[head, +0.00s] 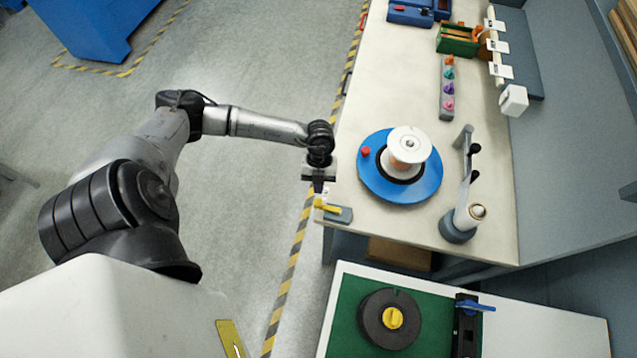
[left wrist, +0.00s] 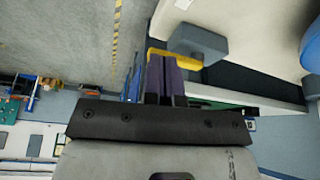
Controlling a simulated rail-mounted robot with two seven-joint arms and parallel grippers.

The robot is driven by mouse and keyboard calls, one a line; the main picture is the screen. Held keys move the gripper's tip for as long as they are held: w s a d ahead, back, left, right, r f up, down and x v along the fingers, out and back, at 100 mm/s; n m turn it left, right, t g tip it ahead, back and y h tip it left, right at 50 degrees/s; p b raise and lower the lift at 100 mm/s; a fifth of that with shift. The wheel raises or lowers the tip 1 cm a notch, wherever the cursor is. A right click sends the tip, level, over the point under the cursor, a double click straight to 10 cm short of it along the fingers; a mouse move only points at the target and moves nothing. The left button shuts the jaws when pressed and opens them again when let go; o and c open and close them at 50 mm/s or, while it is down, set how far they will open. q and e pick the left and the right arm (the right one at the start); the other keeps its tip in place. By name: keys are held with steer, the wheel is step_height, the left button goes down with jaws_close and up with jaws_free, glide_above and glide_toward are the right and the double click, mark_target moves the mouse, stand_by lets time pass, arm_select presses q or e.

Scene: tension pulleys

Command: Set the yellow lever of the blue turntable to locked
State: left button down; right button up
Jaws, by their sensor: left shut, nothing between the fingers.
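The blue turntable (head: 425,189) lies on the workbench and carries a white spool (head: 409,143). A red knob (head: 365,151) sits on its left rim. The yellow lever (head: 327,206) sits on a small grey-blue block (head: 341,215) at the bench's front left corner. My left gripper (head: 318,187) is shut and empty, just beside the lever. In the left wrist view the closed fingers (left wrist: 161,75) are up against or very near the yellow lever (left wrist: 157,56), partly covering it; contact is unclear. The lever's block also shows there (left wrist: 198,43). My right gripper is not in view.
A grey post with a round base (head: 458,232) stands right of the turntable. A rack of coloured pegs (head: 447,88) lies behind it. A second table with a green mat (head: 345,318) holds a black disc with a yellow knob (head: 392,318). Floor left of the bench is clear.

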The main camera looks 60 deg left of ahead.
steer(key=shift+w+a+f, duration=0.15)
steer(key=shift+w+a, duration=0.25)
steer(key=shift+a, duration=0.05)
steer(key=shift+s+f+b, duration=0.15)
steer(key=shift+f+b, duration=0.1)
steer(key=shift+b, duration=0.05)
arm_select(q)
steer(key=w+a+v, duration=0.1)
steer(key=v, duration=1)
steer(key=shift+a+f, duration=0.2)
steer(key=shift+f, duration=0.15)
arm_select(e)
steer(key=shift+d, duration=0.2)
